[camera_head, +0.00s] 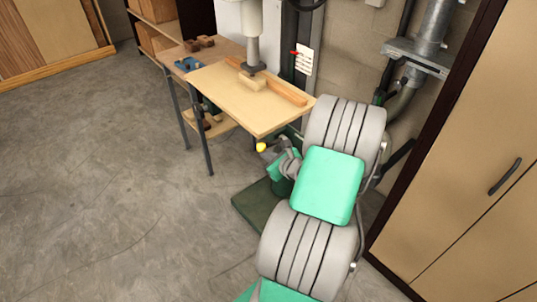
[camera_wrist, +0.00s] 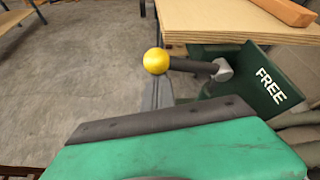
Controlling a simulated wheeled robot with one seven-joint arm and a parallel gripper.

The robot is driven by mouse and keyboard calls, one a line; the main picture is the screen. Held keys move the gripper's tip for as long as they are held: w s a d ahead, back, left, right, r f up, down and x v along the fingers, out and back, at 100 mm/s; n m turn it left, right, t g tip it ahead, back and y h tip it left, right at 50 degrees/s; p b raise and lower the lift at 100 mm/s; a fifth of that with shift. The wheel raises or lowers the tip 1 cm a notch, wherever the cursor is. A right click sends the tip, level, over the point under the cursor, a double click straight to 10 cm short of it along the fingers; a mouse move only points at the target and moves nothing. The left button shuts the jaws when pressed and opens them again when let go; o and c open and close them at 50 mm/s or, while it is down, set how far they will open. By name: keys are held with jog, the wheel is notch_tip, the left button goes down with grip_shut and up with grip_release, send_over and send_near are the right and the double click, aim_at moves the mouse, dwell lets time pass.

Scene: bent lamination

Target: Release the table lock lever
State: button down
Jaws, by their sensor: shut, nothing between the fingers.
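The table lock lever shows in the wrist view as a yellow ball knob (camera_wrist: 156,61) on a dark shaft (camera_wrist: 193,66). The shaft runs nearly level from the knob to a grey pivot (camera_wrist: 222,70) at its right. A green plate (camera_wrist: 268,88) marked FREE stands right of the pivot. In the head view the yellow knob (camera_head: 261,147) is just below the table's near corner. My gripper (camera_head: 273,153) is shut and empty, close to the knob's right. Whether it touches the lever cannot be told. My arm hides much of the lever there.
A workbench (camera_head: 212,50) stands behind. A tan cabinet (camera_head: 470,170) is at the right. The floor at the left is clear.

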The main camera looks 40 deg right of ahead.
jog(key=shift+w+d+r, duration=0.1)
jog(key=shift+r, duration=0.1)
notch_tip(320, 180, down, 4)
jog(key=b, duration=0.3)
jog(key=d+v, duration=0.1)
jog(key=v, duration=0.9)
jog(key=shift+s+a, duration=0.2)
jog(key=shift+s, duration=0.2)
jog(key=shift+f, duration=0.2)
